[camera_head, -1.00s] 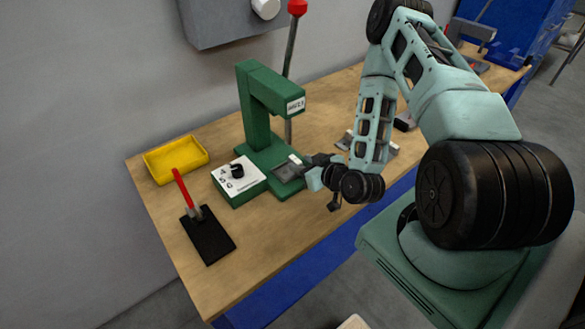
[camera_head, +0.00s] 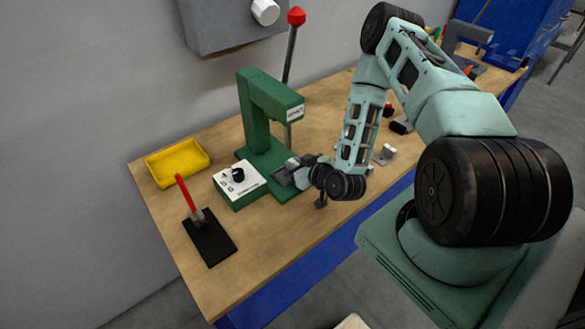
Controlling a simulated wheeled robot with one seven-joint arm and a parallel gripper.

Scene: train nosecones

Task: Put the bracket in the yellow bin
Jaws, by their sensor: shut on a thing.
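The yellow bin (camera_head: 190,176) is a shallow open tray at the back left of the table, and its visible inside looks empty. My gripper (camera_head: 293,168) is low over the base of the green press, well to the right of the bin. It is shut on a small grey piece that I take for the bracket. The piece is too small and too much covered by the fingers for me to make out its shape. I cannot tell whether it touches the press base.
The green press (camera_head: 262,110) with its red-knobbed lever stands beside my gripper. Small grey parts (camera_head: 384,154) lie right of my forearm.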

